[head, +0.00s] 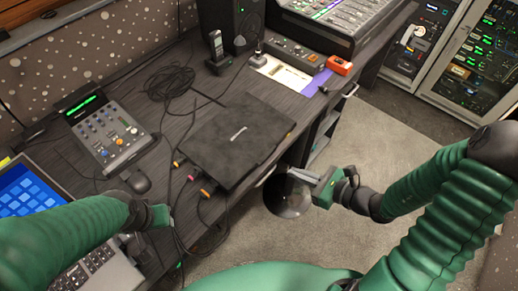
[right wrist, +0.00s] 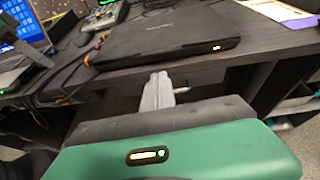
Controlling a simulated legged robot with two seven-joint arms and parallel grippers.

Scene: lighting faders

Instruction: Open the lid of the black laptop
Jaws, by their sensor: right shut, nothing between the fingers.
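The black laptop (head: 236,138) lies on the dark desk with its lid closed. In the right wrist view the closed laptop (right wrist: 170,35) shows its front edge, with a small orange light at the right. My right gripper (head: 291,172) is shut and empty, off the desk's front edge and just right of the laptop, not touching it. In the right wrist view its fingers (right wrist: 158,88) point at the desk edge below the laptop. My left gripper (head: 160,216) is over the desk's left part, near the open laptop; its fingers are too unclear to judge.
An open laptop (head: 40,205) with a blue screen stands at the left. A small mixer (head: 108,135), a mouse (head: 135,179) and loose cables (head: 176,80) lie nearby. A phone (head: 217,50), papers (head: 280,72) and a red box (head: 339,65) are behind. A round stool (head: 288,195) stands below my right gripper.

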